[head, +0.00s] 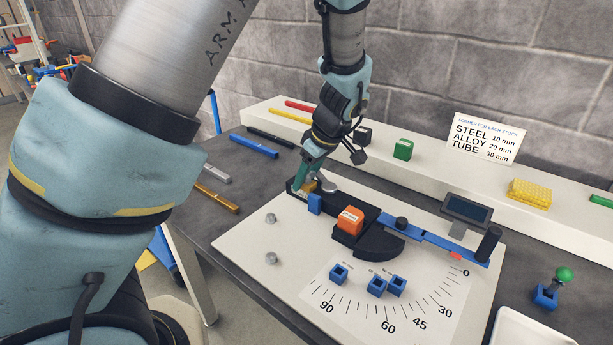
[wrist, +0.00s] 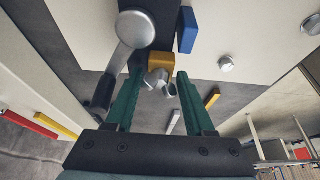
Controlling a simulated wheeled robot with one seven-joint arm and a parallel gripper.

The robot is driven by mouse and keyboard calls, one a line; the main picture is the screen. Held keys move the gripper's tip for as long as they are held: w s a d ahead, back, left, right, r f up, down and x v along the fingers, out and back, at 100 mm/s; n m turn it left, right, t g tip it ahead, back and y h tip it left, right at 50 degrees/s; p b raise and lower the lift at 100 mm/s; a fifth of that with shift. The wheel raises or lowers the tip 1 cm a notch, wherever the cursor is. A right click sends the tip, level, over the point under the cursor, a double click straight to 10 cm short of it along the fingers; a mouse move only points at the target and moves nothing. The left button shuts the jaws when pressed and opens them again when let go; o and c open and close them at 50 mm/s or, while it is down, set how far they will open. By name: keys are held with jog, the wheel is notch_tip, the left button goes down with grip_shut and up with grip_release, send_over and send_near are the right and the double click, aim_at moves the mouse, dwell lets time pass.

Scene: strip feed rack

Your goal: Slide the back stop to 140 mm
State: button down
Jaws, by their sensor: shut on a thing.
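A small yellow block with a grey metal knob, which looks like the back stop (wrist: 160,62), sits at the left end of the black rail (head: 366,212). It also shows in the head view (head: 309,186), partly hidden by my gripper. My gripper (wrist: 160,82) has its two green fingers on either side of the grey knob and is shut on it; in the head view it reaches down at the rail end (head: 303,184). A silver lever with a round end (wrist: 135,29) is beside the block. I cannot read a millimetre scale along the rail.
A blue block (wrist: 187,30) is close beside the rail end. An orange block (head: 350,220) sits farther along the rail, near a black half-round piece and a blue arm (head: 440,242). A small display (head: 466,208) stands behind. Two metal studs (head: 271,218) rise from the pale plate.

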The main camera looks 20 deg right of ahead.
jog(key=shift+s+d, duration=0.55)
jog(key=shift+s, duration=0.35)
jog(key=c, duration=0.5)
grip_release()
jog(key=shift+w+a, duration=0.1)
